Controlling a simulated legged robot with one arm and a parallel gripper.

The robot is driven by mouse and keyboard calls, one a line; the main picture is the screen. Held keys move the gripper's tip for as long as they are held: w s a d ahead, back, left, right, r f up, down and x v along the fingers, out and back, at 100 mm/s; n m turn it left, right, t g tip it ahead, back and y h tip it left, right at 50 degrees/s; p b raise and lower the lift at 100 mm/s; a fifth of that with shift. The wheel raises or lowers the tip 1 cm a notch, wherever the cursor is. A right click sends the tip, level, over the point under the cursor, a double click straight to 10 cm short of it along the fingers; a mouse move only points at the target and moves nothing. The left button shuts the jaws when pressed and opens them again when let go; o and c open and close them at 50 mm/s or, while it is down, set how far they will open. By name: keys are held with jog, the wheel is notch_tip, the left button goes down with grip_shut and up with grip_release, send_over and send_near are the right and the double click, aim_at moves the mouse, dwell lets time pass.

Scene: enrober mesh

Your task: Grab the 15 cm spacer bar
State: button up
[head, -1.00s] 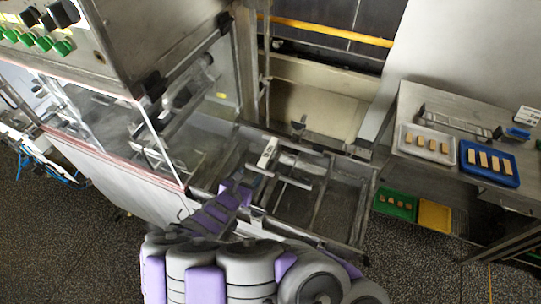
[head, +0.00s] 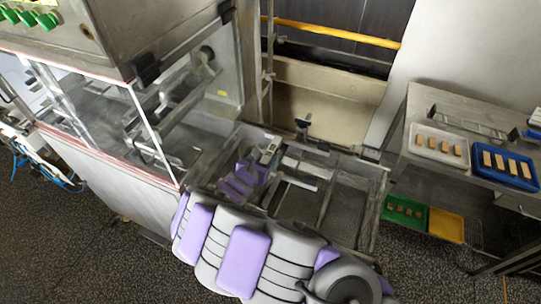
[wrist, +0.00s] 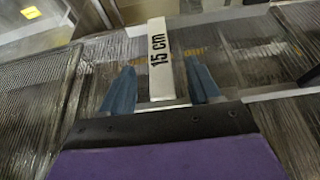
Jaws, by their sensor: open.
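The spacer bar (wrist: 158,62) is a pale, narrow bar with "15 cm" in black letters. In the wrist view it runs away from me between the two blue fingers of my gripper (wrist: 160,88). The fingers are open, with a gap on each side of the bar. In the head view the pale bar (head: 270,147) shows just past the end of my purple and grey arm, over the machine's open frame. My gripper there (head: 262,160) is small and partly hidden by the arm. The bar's near end is close to my gripper's dark front edge.
Wire mesh (wrist: 255,55) lies below the bar on both sides. The machine's metal frame (head: 372,205) surrounds the area. A glass-sided housing (head: 95,110) stands left. A steel table at right holds a white tray (head: 464,157) and a blue tray (head: 532,184).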

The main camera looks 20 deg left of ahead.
aim_at(268, 154)
jog(key=b+x, duration=0.1)
jog(key=x, duration=0.3)
jog(key=shift+s+a+f+b, duration=0.1)
jog(key=shift+a+f+b, duration=0.1)
jog(key=shift+b, duration=0.2)
jog(key=shift+w, duration=0.3)
jog(key=shift+r, duration=0.1)
grip_shut()
